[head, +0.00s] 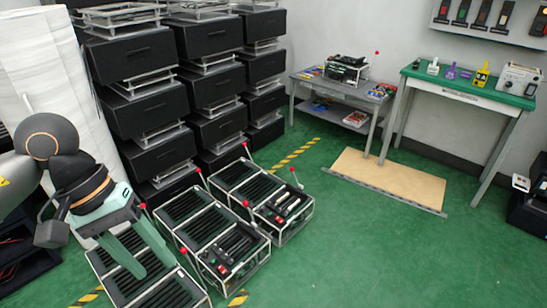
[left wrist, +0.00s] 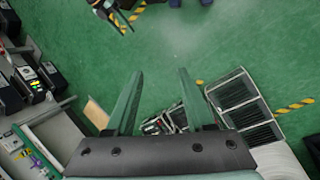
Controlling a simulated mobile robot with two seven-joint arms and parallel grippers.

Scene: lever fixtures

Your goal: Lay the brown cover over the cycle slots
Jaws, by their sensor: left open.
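A flat tan-brown panel (head: 388,180), which looks like the cover, lies on the green floor by the tables, with a grey strip along its front edge. It also shows in the left wrist view (left wrist: 96,112). Black slotted racks in white frames, which may be the cycle slots, stand on the floor: a left one (head: 180,290), a middle one (head: 185,218) and a right one (head: 232,178). My left gripper (head: 155,268) is open and empty above the left rack, well apart from the panel. Its spread fingers show in the left wrist view (left wrist: 161,75). My right gripper is not seen.
Red-knobbed levers stand up from the racks. Black drawer stacks (head: 140,55) rise behind them. A grey table (head: 335,85) and a green-topped table (head: 470,88) stand at the back right. Open green floor (head: 350,250) lies between racks and panel.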

